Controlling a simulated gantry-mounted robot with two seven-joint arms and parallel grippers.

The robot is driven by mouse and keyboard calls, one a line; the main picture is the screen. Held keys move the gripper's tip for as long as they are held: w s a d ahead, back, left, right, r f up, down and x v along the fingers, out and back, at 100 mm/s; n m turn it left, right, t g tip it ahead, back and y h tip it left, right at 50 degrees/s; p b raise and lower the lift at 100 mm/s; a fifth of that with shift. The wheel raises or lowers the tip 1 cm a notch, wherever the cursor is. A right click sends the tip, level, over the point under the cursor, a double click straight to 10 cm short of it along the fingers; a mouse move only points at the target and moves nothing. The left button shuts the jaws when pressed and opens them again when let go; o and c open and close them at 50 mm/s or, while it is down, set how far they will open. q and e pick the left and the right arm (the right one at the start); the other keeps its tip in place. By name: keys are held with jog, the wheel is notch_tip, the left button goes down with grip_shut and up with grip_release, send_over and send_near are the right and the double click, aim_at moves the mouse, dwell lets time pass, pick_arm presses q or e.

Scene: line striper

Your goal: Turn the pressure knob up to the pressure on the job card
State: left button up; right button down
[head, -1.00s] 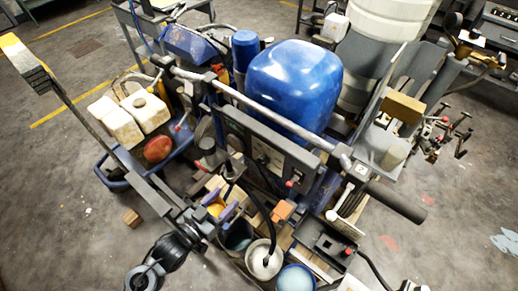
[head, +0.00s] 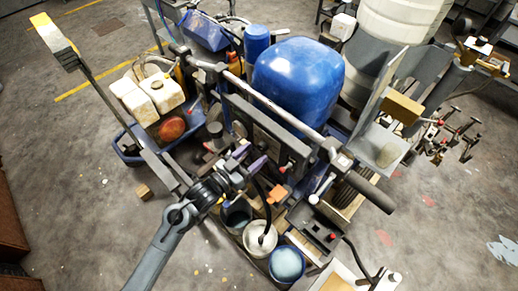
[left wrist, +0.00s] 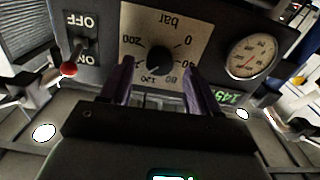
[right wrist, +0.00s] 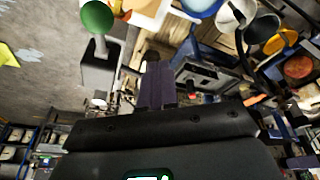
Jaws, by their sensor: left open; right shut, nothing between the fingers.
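The black pressure knob (left wrist: 160,60) sits on a pale dial plate (left wrist: 185,32) marked in bar from 0 to 200, seen upside down in the left wrist view. My left gripper (left wrist: 158,72) is open, its purple fingers apart on either side of the knob; I cannot tell whether they touch it. A round pressure gauge (left wrist: 252,57) is beside the plate; its reading is too small to tell. In the head view my left gripper (head: 248,158) is at the front of the control panel (head: 268,135). My right gripper (right wrist: 157,85) is shut and empty. I cannot make out a job card.
A green digital display (left wrist: 228,97) is below the gauge. A handlebar (head: 270,105) and a blue tank (head: 298,75) are behind the panel. Buckets (head: 287,263) stand in front.

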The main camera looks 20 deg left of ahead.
aim_at(263, 147)
pick_arm(q)
jog(key=shift+x, duration=1.45)
jog(key=shift+c, duration=0.3)
